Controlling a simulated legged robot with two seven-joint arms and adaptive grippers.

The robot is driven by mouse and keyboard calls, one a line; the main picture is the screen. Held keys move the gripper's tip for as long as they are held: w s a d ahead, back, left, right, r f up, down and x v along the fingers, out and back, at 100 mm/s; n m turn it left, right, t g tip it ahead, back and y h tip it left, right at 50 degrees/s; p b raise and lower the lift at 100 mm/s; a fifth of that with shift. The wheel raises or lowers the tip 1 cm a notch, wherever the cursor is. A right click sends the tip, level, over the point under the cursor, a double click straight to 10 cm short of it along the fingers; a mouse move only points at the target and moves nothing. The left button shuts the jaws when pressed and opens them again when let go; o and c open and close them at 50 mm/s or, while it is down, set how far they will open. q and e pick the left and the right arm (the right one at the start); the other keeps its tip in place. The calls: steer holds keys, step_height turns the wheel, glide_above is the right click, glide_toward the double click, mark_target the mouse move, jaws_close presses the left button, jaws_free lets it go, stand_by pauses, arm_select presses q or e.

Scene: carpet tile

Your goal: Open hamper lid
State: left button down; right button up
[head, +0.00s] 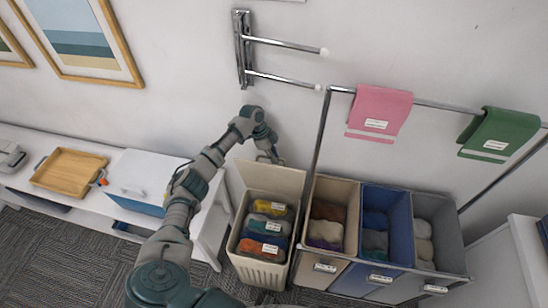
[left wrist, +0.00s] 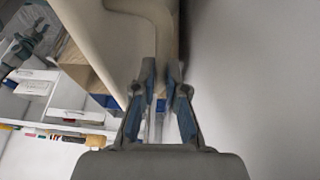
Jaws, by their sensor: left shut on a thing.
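The hamper (head: 262,272) is a cream slatted bin standing left of the metal-framed laundry sorter. Its lid (head: 280,180) is raised, standing up at the back near the wall, so the folded cloths inside (head: 268,225) show. My left gripper (head: 270,157) is at the lid's top edge. In the left wrist view the fingers of my left gripper (left wrist: 161,75) are closed around the rim of the pale lid (left wrist: 152,12). The exact contact is partly hidden by the fingers. My right gripper is not in view.
A sorter with beige, blue (head: 386,235) and grey bins stands right of the hamper. Pink (head: 380,112) and green towels hang on its rail. A white bench (head: 120,175) with a wooden tray (head: 68,172) and a lidded box is at left. A wall rack (head: 243,50) hangs above.

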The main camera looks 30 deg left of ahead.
arm_select(q)
steer(key=c, duration=1.4)
jaws_free()
steer(key=shift+s+f, duration=0.15)
steer(key=shift+f, duration=0.35)
steer(key=shift+o, duration=1)
steer(key=shift+w+a, duration=0.15)
steer(key=shift+w, duration=0.2)
steer(key=shift+a+r, duration=0.1)
steer(key=shift+r, duration=0.05)
steer(key=v, duration=0.7)
